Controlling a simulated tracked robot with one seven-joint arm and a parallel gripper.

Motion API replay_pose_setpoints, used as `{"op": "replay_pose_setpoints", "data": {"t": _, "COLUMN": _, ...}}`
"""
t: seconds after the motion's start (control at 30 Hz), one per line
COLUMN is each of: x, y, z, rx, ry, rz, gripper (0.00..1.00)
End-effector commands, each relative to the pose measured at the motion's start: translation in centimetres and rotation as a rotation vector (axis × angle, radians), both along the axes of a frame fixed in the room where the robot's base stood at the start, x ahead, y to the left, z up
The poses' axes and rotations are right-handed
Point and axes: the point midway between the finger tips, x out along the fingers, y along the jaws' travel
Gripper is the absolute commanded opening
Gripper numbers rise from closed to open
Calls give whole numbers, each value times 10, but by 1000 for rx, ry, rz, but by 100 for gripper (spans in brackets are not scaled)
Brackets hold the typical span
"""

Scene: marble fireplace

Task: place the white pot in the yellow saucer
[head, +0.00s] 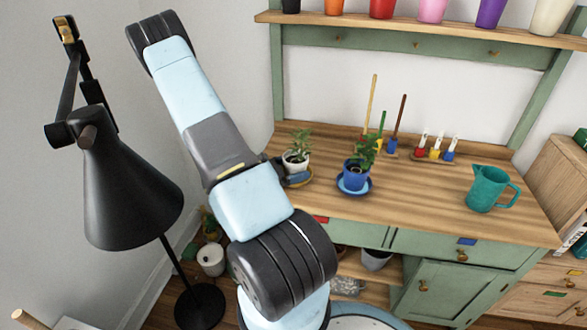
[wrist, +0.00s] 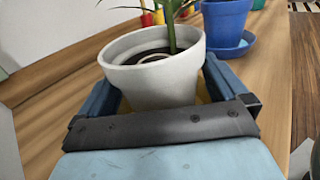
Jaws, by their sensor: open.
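The white pot (head: 295,162) with a green plant stands at the left end of the wooden bench top. In the wrist view the white pot (wrist: 160,80) is between the two fingers of my gripper (wrist: 163,95), which is open. I cannot tell whether the fingers touch it. A bit of the yellow saucer (wrist: 204,94) shows low beside the pot in the wrist view. The pot appears to be over or in this saucer, but its base is hidden by my gripper. My gripper (head: 290,178) is low at the bench's left front in the head view.
A blue pot (head: 354,176) with a plant stands in a blue saucer (head: 354,188) to the right. A teal jug (head: 488,190) is at the right. Small tools and coloured holders stand at the back. A black lamp (head: 125,190) is at the left. The bench middle is clear.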

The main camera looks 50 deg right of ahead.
Motion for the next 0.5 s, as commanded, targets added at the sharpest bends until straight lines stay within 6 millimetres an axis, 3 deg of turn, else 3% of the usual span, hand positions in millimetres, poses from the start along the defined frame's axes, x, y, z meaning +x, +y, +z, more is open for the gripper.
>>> {"op": "replay_pose_setpoints", "data": {"t": 0.2, "x": 0, "y": -1, "z": 2, "rx": 0, "ry": -1, "rz": -1, "gripper": 100}}
{"op": "replay_pose_setpoints", "data": {"t": 0.5, "x": 18, "y": 37, "z": 1, "rx": 0, "ry": -1, "rz": 3, "gripper": 100}}
